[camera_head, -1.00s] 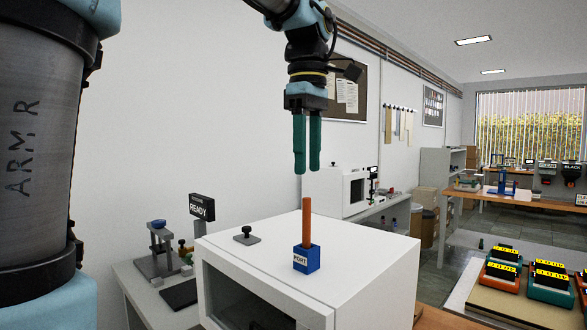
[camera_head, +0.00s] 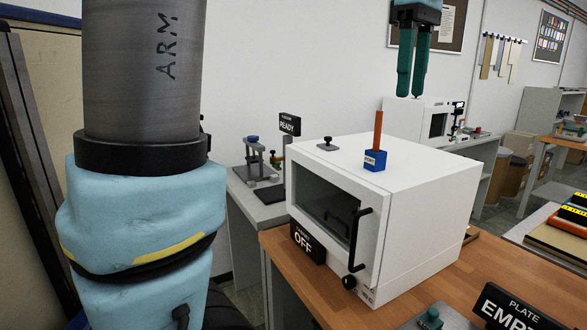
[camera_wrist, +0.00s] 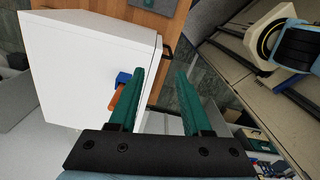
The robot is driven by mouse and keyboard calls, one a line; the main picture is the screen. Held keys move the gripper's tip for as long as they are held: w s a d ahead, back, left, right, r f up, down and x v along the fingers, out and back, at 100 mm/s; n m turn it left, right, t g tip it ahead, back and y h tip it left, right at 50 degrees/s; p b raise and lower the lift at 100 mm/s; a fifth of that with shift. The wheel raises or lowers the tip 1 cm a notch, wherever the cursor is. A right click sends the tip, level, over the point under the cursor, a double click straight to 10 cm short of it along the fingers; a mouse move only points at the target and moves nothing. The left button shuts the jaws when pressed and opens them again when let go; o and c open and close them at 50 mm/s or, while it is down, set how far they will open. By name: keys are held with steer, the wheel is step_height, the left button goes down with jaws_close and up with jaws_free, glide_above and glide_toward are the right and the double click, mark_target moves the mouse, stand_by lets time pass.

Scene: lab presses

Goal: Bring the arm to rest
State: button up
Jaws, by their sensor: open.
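My gripper (camera_head: 411,94) hangs fingers-down at the top of the head view, with two green fingers apart and nothing between them. It also shows in the wrist view (camera_wrist: 163,72), open and empty. Below it in the head view is a blue block labelled PORT (camera_head: 375,160) with an orange-brown rod (camera_head: 378,128) standing upright in it, on top of a white oven-like box (camera_head: 405,165). The gripper is well above and to the right of the rod, not touching it. In the wrist view the blue block (camera_wrist: 123,78) lies left of the fingers.
The white box has a dark window, a black handle (camera_head: 356,235) and an OFF sign (camera_head: 306,243). It stands on a wooden bench (camera_head: 290,265). A small press (camera_head: 254,160) and a READY sign (camera_head: 289,124) stand behind left. A PLATE EMPTY sign (camera_head: 512,308) is at front right.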

steer(key=w+a+f+m, duration=0.25)
steer(key=a+f, duration=0.25)
steer(key=f, duration=0.3)
steer(key=w+a+f+m, duration=0.1)
steer(key=w+a+f, duration=0.2)
steer(key=a+f, duration=0.35)
steer(key=s+a+f+m, duration=0.2)
steer(key=a+f, duration=0.5)
steer(key=f, duration=0.2)
steer(key=s+a+f+m+t, duration=0.1)
steer(key=s+a+f+m, duration=0.2)
steer(key=a+f, duration=0.4)
steer(key=shift+f+m+t+b, duration=0.3)
steer(key=shift+f+m+b, duration=0.1)
steer(key=shift+f, duration=0.45)
